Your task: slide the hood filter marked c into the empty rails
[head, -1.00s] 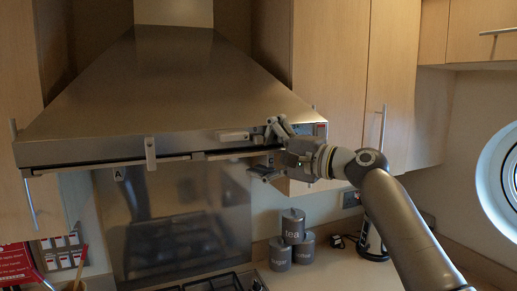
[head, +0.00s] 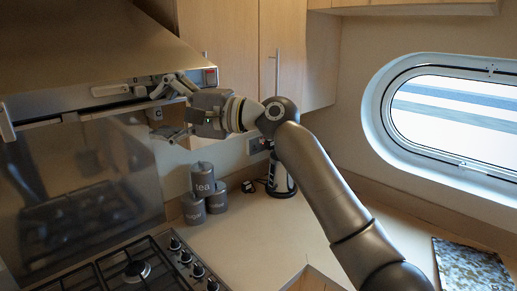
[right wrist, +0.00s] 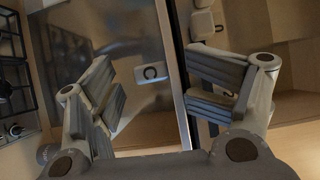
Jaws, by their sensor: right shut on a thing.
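My right gripper (head: 158,108) is at the right end of the range hood's front lower edge (head: 85,108), with one finger above that edge and one below. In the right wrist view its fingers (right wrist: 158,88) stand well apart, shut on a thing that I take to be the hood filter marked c. The empty rails cannot be made out under the hood. My left gripper is not in view.
A gas hob (head: 130,265) is below the hood, in front of a steel backsplash (head: 80,190). Grey canisters (head: 203,180) stand on the counter under the gripper. Wall cabinets (head: 230,45) are close behind it. The counter (head: 265,225) right of the hob is mostly clear.

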